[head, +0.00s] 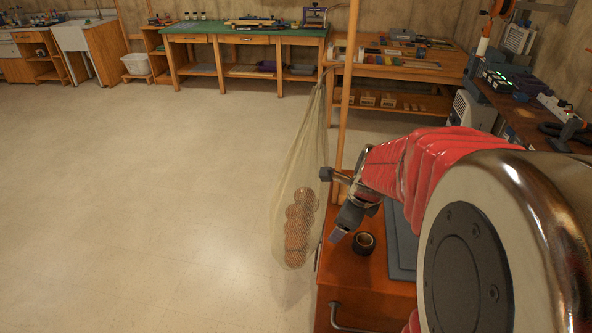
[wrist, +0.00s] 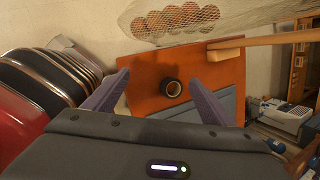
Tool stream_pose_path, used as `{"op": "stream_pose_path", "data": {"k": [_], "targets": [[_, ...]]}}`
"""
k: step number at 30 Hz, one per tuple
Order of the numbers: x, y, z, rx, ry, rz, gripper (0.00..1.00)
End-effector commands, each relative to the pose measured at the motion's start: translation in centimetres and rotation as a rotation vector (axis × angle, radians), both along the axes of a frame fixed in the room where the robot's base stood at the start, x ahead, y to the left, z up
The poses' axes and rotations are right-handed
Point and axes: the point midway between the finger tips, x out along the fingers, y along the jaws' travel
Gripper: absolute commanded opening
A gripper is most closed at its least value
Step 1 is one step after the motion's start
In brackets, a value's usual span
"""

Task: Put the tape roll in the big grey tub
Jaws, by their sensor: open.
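The tape roll (head: 364,243) is a small dark ring lying flat on an orange-red cabinet top (head: 345,275), beside a grey-blue mat. It also shows in the wrist view (wrist: 172,88), between the two fingers and beyond their tips. My gripper (head: 340,222) hangs above the cabinet top, just to the left of the roll in the head view. In the wrist view its two purple-grey fingers (wrist: 164,92) are spread wide with nothing between them at the tips. I cannot make out the big grey tub for certain in either view.
A net of orange-brown balls (head: 297,225) hangs at the cabinet's left side, by a wooden post (head: 347,90). The grey-blue mat (head: 402,240) lies right of the roll. Workbenches (head: 245,38) line the back wall. The floor at left is open. A white bin (head: 136,65) stands far back.

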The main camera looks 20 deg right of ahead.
Motion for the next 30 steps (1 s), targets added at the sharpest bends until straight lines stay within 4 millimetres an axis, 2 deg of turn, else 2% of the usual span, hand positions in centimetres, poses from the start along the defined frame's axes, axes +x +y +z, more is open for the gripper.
{"op": "stream_pose_path", "data": {"k": [1, 6, 12, 18, 30], "targets": [[0.0, -1.3, -0.9, 0.037, 0.001, -0.099, 0.77], [-0.1, -5.4, -3.6, 0.166, -0.019, -0.452, 0.77], [-0.7, -9.5, -6.4, 0.288, -0.047, -0.802, 0.77], [-1.0, -10.9, -7.5, 0.333, -0.062, -0.938, 0.77], [-0.9, -10.9, -7.8, 0.335, -0.061, -0.938, 0.77]]}}
